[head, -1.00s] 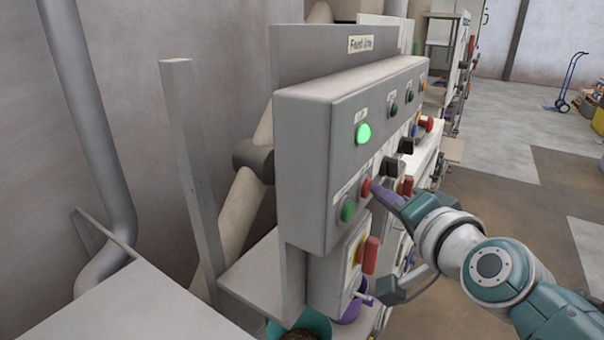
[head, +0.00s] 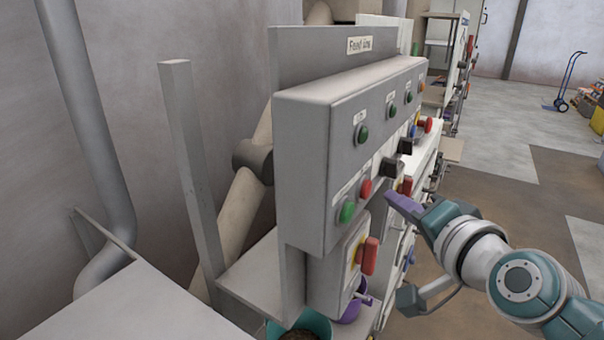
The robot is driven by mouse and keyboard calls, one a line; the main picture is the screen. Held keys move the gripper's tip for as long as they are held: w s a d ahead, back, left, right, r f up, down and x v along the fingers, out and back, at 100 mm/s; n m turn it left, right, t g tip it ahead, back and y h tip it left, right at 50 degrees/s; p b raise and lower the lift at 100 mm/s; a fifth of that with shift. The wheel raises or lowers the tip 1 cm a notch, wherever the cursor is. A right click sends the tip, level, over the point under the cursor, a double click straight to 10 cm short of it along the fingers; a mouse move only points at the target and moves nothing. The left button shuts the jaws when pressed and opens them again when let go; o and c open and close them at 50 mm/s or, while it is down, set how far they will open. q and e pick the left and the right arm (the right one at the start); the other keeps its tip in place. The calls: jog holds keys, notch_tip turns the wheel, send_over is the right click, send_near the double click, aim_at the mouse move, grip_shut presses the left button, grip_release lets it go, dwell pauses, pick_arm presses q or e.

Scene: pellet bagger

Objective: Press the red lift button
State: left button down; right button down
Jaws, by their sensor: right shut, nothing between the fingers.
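The red lift button (head: 366,188) is on the front of the grey control box (head: 312,160), just right of a green button (head: 347,211). A round lamp (head: 362,134) above them is dark green and unlit. My right gripper (head: 390,198) is shut and empty, its purple fingertips a short way right of the red button and apart from it. My left gripper is not in view.
Black knobs (head: 391,167) and a red mushroom button (head: 425,124) are further along the panel. A red switch handle (head: 370,256) sticks out below the box. Open floor (head: 500,185) lies to the right.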

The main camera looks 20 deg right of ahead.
jog(key=s+d, duration=0.3)
jog(key=s, duration=0.1)
jog(key=shift+d, duration=0.15)
jog(key=s+a+f+n+g+y, duration=0.2)
jog(key=s+a+n+g+y, duration=0.25)
jog(key=a, duration=0.45)
jog(key=s+a+f+n+g+h, duration=0.1)
jog(key=s+a+n+g+h, duration=0.15)
jog(key=s+n+g, duration=1.15)
jog(key=s+r+m+t+p, duration=0.2)
jog(key=r+t+p, duration=0.1)
jog(key=r+p, duration=1.1)
jog(key=s+r+m+t+p, duration=0.2)
jog(key=s+r+t+p, duration=0.1)
jog(key=r+p, duration=1.2)
jog(key=shift+s+d+t+h, duration=0.15)
jog(key=shift+d+t+h, duration=0.1)
jog(key=shift+t+h, duration=0.15)
